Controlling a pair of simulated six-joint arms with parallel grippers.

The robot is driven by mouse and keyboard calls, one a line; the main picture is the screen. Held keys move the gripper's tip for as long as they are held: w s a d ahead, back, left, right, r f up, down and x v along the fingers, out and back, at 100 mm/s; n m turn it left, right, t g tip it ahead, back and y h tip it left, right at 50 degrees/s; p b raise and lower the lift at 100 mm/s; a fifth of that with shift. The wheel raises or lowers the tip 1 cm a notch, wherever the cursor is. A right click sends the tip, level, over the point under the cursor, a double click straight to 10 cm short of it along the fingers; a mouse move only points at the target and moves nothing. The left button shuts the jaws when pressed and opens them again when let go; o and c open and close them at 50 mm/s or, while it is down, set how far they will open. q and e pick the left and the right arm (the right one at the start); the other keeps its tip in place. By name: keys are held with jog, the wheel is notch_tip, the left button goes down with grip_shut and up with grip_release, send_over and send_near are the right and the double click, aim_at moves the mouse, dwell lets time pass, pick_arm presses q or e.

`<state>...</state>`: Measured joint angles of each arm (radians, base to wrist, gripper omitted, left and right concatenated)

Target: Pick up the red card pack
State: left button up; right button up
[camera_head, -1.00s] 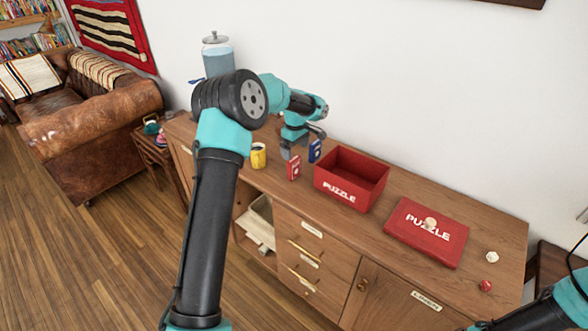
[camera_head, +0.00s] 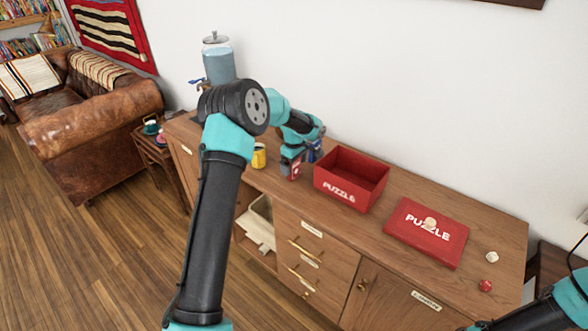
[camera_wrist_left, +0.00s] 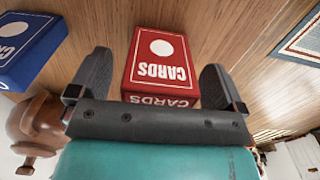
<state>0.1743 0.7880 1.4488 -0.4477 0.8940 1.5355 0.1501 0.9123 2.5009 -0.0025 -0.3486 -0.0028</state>
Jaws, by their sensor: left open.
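The red card pack (camera_head: 295,171) stands on the wooden sideboard, left of the red puzzle box, partly hidden by my gripper in the head view. In the left wrist view the red card pack (camera_wrist_left: 160,60) lies between the two fingers, its "CARDS" lettering toward the camera. My left gripper (camera_head: 291,167) is down at the pack and open. In the left wrist view my left gripper (camera_wrist_left: 155,80) has one finger on each side of the pack, with a gap showing at each side. A blue card pack (camera_head: 315,151) stands just behind; it also shows in the left wrist view (camera_wrist_left: 28,45).
The open red puzzle box (camera_head: 345,190) stands right of the pack, and its red lid (camera_head: 425,236) lies farther right. A yellow mug (camera_head: 259,156) is close on the left. A glass drink dispenser (camera_head: 218,66) stands at the far left end.

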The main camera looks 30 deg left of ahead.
pick_arm(q)
jog(key=shift+f, duration=0.1)
dwell(0.4)
jog(key=c, duration=1)
